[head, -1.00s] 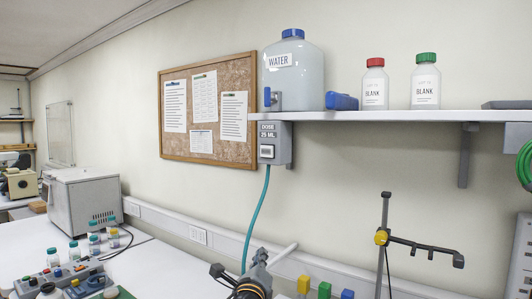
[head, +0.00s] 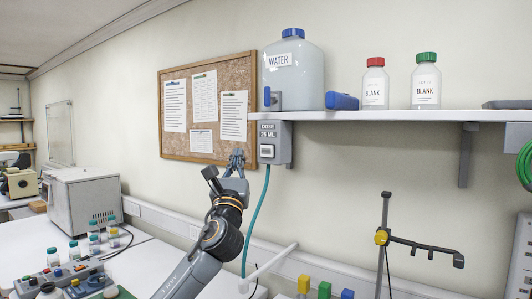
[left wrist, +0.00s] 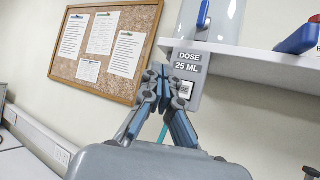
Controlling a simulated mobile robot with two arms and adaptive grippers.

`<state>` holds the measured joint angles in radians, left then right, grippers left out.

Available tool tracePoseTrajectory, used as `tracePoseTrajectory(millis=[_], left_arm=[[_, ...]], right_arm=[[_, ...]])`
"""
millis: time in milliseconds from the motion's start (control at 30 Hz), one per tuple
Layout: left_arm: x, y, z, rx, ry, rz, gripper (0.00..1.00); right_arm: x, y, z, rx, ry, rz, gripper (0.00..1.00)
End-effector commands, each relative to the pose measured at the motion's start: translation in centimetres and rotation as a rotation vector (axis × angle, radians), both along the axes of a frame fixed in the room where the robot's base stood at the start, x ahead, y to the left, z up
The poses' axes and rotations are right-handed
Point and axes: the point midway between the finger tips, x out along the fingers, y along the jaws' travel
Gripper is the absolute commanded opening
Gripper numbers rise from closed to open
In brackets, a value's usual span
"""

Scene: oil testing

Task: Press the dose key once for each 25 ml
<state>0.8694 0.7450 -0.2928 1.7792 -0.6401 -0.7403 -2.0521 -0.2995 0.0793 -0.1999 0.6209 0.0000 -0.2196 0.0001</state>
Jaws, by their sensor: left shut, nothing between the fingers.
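The grey dose box (head: 276,141), labelled "DOSE 25 ML", hangs under the shelf's left end. Its pale key (head: 267,151) sits below the label; it also shows in the left wrist view (left wrist: 185,89), partly beside the fingers. A large water container (head: 296,75) with a blue cap stands on the shelf above. A teal hose (head: 256,215) runs down from the box. My left gripper (head: 237,156) is shut and empty, raised just left of the box; in the left wrist view its fingertips (left wrist: 160,72) overlap the box's left edge. I cannot tell whether they touch it. My right gripper is not in view.
The shelf (head: 390,116) also holds a blue case (head: 342,101) and two BLANK bottles, red-capped (head: 375,85) and green-capped (head: 426,82). A corkboard (head: 207,110) is on the wall behind. A stand (head: 384,245) rises at lower right.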

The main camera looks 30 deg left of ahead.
Motion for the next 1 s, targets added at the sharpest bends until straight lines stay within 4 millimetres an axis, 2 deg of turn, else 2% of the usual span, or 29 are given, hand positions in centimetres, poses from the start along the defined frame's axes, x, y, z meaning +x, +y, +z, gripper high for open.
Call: tracePoseTrajectory(millis=[267, 700, 1000], left_arm=[[1.0, 0.0, -0.1, -0.004, -0.001, 0.001, 0.0], [6.9, -0.5, -0.1, -0.006, -0.001, -0.001, 0.0], [8.7, -0.7, -0.1, -0.004, 0.0, -0.002, 0.0]], right_arm=[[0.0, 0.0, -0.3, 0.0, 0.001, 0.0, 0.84], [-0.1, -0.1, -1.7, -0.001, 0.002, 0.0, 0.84], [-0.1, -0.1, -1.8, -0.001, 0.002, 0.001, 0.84]])
